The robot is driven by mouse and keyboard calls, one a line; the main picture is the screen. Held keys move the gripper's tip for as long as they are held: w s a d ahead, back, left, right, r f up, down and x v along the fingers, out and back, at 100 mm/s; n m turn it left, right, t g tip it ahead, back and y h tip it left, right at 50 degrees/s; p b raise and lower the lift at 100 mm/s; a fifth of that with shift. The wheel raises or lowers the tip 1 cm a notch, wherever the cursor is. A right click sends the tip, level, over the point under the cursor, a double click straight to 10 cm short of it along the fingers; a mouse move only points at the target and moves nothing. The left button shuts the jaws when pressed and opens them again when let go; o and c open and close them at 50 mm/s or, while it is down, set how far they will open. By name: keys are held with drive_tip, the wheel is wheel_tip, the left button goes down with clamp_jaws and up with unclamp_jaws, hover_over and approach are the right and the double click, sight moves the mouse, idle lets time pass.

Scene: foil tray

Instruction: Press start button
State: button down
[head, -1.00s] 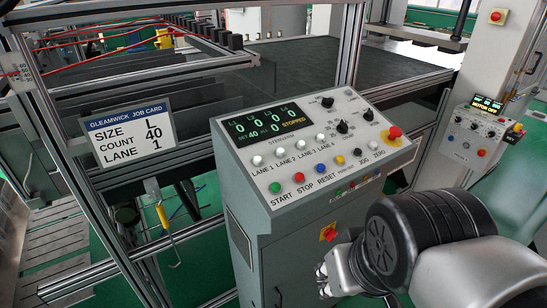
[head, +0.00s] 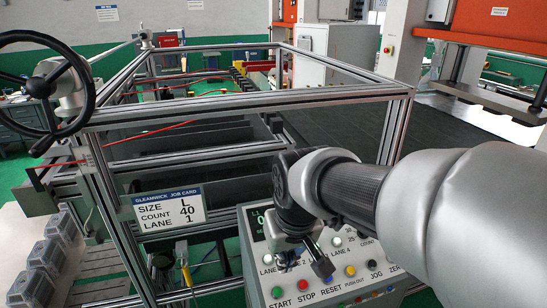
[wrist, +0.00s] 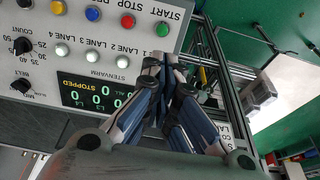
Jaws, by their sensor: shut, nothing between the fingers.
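The green START button (head: 277,292) is at the lower left of the grey control panel (head: 254,262) in the head view. It also shows in the wrist view (wrist: 162,29), where the panel appears upside down. My gripper (wrist: 170,62) is shut and empty, its fingertips near the START button in the picture. I cannot tell the gap to the panel, but no touch is visible. In the head view my gripper (head: 322,266) hangs over the panel, right of START, and hides part of the display and lane buttons. The display (wrist: 95,92) reads STOPPED.
The red STOP button (head: 303,284), blue RESET button (head: 325,276) and yellow button (head: 350,270) are in the same row. A job card (head: 170,208) hangs on the metal frame (head: 250,108) left of the panel. A handwheel (head: 40,85) stands at far left.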

sight(278, 291)
drive_tip(key=shift+s, duration=0.1)
drive_tip(key=x, duration=1.4)
